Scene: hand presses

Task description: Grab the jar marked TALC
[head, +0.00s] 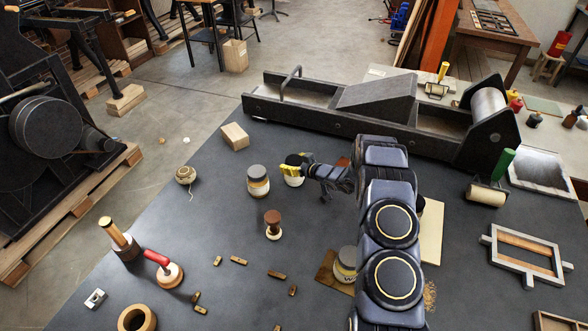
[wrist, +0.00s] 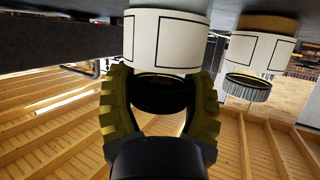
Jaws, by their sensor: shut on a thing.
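My gripper (head: 297,165) is shut on a white jar with a dark lid (head: 294,181), near the middle of the table in the head view. In the wrist view, which shows the scene upside down, the yellow fingers of my gripper (wrist: 162,100) sit on both sides of the jar's black lid. That jar's white label (wrist: 165,40) has a black outline, but no word is legible. A second jar (head: 258,186) with a grey lid and tan band stands just left of it. It also shows in the wrist view (wrist: 262,52). A third jar (head: 344,270) is partly hidden by my arm.
A large dark press bed (head: 300,104) runs along the table's back. A wood block (head: 235,136), a twine ball (head: 185,174) and a brown-topped stamp (head: 272,221) stand to the left. Small wooden pieces (head: 238,260) lie in front. A metal frame (head: 525,255) lies at right.

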